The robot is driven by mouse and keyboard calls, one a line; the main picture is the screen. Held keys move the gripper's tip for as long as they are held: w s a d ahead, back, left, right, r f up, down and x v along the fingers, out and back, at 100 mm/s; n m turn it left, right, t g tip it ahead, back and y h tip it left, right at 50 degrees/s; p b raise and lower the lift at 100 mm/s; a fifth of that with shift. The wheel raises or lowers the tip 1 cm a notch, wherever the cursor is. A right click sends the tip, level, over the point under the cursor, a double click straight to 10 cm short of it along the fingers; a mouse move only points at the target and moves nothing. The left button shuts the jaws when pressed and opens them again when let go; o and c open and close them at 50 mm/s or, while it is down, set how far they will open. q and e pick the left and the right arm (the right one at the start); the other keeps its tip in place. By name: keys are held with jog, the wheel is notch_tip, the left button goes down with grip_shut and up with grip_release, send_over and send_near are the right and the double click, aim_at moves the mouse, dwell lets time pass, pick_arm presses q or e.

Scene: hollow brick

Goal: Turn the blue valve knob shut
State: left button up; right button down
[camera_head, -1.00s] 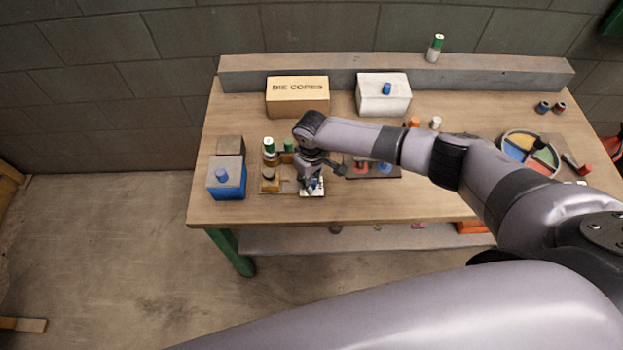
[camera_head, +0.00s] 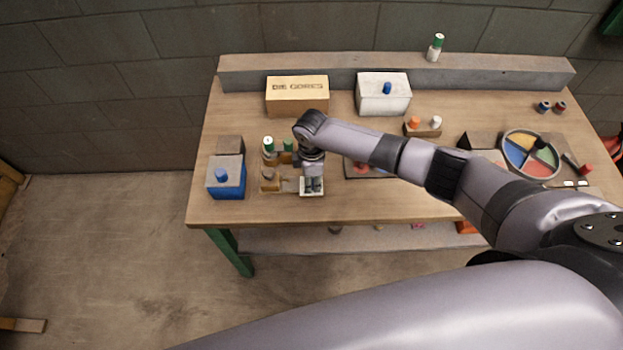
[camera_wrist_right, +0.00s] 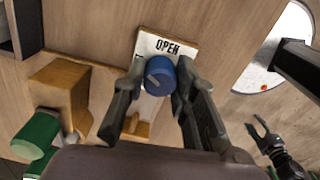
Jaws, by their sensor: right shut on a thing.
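The blue valve knob (camera_wrist_right: 160,75) stands on a white plate marked OPEN (camera_wrist_right: 167,46) and shows in the right wrist view. A pale line on its top runs at a slant. My right gripper (camera_wrist_right: 165,82) is shut on the knob, with one finger on each side. In the head view my right gripper (camera_head: 312,186) points down over the white plate (camera_head: 312,194) near the table's front left, and hides the knob there.
Left of the plate are a wooden block (camera_head: 269,187), green-topped cylinders (camera_head: 268,144) and a blue box (camera_head: 228,182) with its own blue knob. A dark board (camera_head: 352,169) lies close on the right, partly behind my arm.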

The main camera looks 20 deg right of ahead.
jog(key=n, duration=0.5)
jog(key=shift+n+b, duration=0.3)
dwell(0.4)
jog(key=c, duration=1.3)
grip_release()
jog(key=shift+r, duration=0.3)
notch_tip(320, 180, up, 12)
jog(key=shift+f, duration=0.25)
